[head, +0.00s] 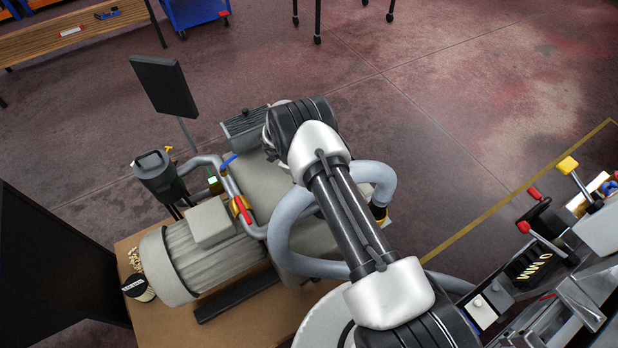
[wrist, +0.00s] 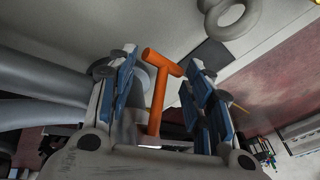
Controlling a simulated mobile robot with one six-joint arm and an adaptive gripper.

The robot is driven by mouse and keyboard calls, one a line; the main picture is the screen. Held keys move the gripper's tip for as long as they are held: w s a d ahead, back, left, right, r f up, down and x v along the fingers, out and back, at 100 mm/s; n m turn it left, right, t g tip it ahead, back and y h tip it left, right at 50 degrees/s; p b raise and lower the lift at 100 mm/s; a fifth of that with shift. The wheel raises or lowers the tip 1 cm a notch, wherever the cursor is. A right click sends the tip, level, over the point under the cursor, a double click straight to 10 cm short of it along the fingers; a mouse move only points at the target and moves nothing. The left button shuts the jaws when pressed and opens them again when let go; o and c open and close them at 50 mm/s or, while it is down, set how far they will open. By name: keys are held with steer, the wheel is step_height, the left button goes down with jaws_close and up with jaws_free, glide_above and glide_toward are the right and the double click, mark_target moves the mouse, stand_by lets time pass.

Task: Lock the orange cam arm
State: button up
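The orange cam arm (wrist: 158,95) shows in the wrist view as a T-shaped handle with a crossbar at its upper end and a stem running down toward the palm. My gripper (wrist: 162,60) is open, with one blue-padded finger on each side of the orange arm. The crossbar's right end is close to the right finger; whether they touch I cannot tell. A gap shows between the stem and the left finger. The stem's lower end, by the palm, is unclear. In the head view my own arm hides the gripper, and I see no orange cam arm there.
A grey motor (head: 205,258) with pipes, a red-handled valve (head: 241,209) and a dark canister (head: 160,178) stands left of my arm. A dark panel (head: 165,86) rises behind. A lever console (head: 560,250) is at right. Open floor (head: 450,100) lies beyond.

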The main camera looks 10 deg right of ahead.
steer(key=shift+o, duration=0.5)
steer(key=shift+a, duration=0.15)
steer(key=shift+a+r, duration=0.1)
steer(key=v, duration=1.1)
steer(key=shift+r, duration=0.4)
steer(key=shift+r, duration=0.1)
